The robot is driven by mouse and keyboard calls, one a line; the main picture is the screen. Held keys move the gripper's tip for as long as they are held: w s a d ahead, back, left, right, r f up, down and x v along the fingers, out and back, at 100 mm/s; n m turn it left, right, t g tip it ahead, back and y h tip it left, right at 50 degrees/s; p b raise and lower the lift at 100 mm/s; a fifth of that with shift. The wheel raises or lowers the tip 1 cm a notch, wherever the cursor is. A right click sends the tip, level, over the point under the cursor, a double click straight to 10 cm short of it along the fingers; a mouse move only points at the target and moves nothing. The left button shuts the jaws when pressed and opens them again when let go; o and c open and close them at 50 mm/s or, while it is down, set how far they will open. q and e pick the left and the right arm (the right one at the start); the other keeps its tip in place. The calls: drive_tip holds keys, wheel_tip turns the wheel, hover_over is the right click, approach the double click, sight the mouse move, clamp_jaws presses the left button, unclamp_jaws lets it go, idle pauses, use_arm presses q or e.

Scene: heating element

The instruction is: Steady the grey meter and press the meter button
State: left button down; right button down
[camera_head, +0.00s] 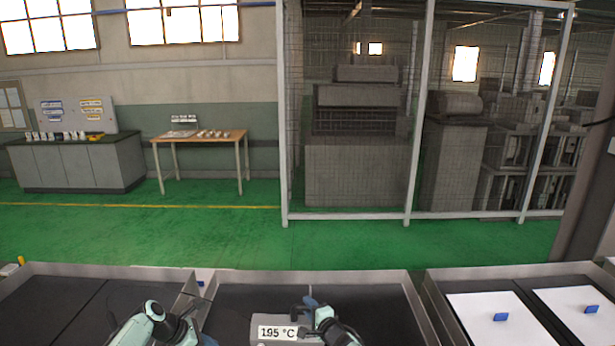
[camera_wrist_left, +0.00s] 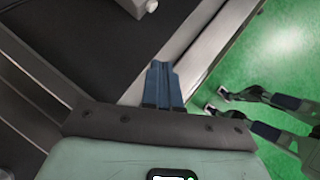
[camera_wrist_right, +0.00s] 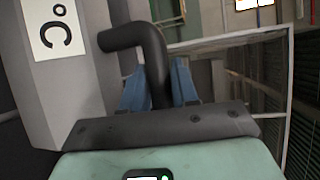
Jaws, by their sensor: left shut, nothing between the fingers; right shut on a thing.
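The grey meter (camera_head: 258,329) stands at the bottom centre of the head view, its white display reading 195 °C. In the right wrist view its grey body (camera_wrist_right: 75,95) fills the left side, with part of the display showing. My right gripper (camera_head: 311,303) is at the meter's right side. In the right wrist view its blue fingers (camera_wrist_right: 160,85) are shut on a black bent handle (camera_wrist_right: 152,55) at the meter's side. My left gripper (camera_wrist_left: 163,85) is shut and empty above a tray edge, apart from the grey block at the top of that view. I cannot make out the meter button.
Dark-floored trays with grey rims line the front, the left one (camera_head: 105,270) beside the middle one. The right tray (camera_head: 440,297) holds white panels with blue blocks (camera_head: 501,317). A wooden table (camera_head: 205,138), a counter and a wire cage stand far behind across open green floor.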

idle(0.7)
use_arm(q)
drive_tip(key=w+d+f+n+t+h, duration=0.15)
drive_tip(key=d+n+t+h, duration=0.25)
drive_tip(key=d+n, duration=0.55)
drive_tip(key=s+f+n+y, duration=0.1)
drive_tip(key=f+n, duration=0.2)
drive_tip(key=n, duration=0.1)
drive_tip(key=s+d+f+n+t+y, duration=0.1)
drive_tip(key=s+f+n, duration=0.1)
drive_tip(key=n, duration=0.3)
drive_tip(key=s+f+n+y, duration=0.1)
drive_tip(key=f+n, duration=0.3)
drive_tip(key=f, duration=0.1)
drive_tip(key=shift+s+d+n+t, duration=0.25)
drive_tip(key=shift+s+n+t, duration=0.05)
drive_tip(key=shift+s+n, duration=0.05)
drive_tip(key=shift+s+f+n+y, duration=0.3)
drive_tip(key=shift+s+f+n, duration=0.05)
drive_tip(key=shift+f+n, duration=0.1)
drive_tip(key=shift+w+d, duration=0.1)
drive_tip(key=shift+w, duration=4.35)
